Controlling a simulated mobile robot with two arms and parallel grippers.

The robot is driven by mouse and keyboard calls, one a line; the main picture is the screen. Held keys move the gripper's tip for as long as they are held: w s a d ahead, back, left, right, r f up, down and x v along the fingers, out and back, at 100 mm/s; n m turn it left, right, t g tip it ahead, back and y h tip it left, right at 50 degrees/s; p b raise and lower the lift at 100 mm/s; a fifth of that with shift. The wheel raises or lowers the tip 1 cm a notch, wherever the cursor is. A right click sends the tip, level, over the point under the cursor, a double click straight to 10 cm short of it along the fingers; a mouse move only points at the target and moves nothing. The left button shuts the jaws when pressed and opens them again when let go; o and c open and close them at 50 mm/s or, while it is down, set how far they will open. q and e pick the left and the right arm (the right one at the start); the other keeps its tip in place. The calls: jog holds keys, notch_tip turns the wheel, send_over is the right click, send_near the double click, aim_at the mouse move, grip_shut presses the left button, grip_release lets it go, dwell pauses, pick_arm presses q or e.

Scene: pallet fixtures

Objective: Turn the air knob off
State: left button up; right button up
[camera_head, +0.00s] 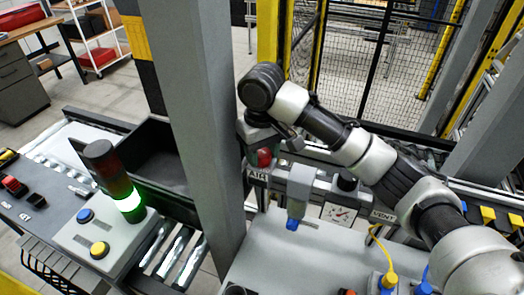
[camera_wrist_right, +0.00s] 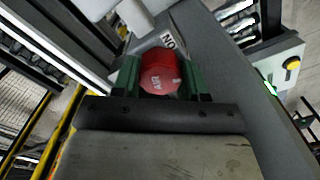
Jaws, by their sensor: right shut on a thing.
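The red air knob (camera_head: 264,157) is on the grey panel rail, just above the label "AIR" (camera_head: 257,176). My right gripper (camera_head: 262,146) is shut on the knob. In the right wrist view, the red knob (camera_wrist_right: 160,73) with "AIR" on its face sits between the two green fingers (camera_wrist_right: 160,80). A white label (camera_wrist_right: 169,39) with letters that read "NO" in this picture shows just beyond the knob. My left gripper is in neither view.
A grey post (camera_head: 200,130) stands close left of the knob. To the right on the rail are a blue-tipped grey fitting (camera_head: 298,190), a pressure gauge (camera_head: 338,213) and a black knob (camera_head: 347,181). A signal tower (camera_head: 118,180) glows green at left.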

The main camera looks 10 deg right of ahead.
aim_at(262, 152)
jog(key=shift+r, duration=0.15)
jog(key=o, duration=0.9)
jog(key=shift+o, duration=0.2)
notch_tip(262, 152, up, 11)
jog(key=b, duration=0.1)
jog(key=shift+f, duration=0.2)
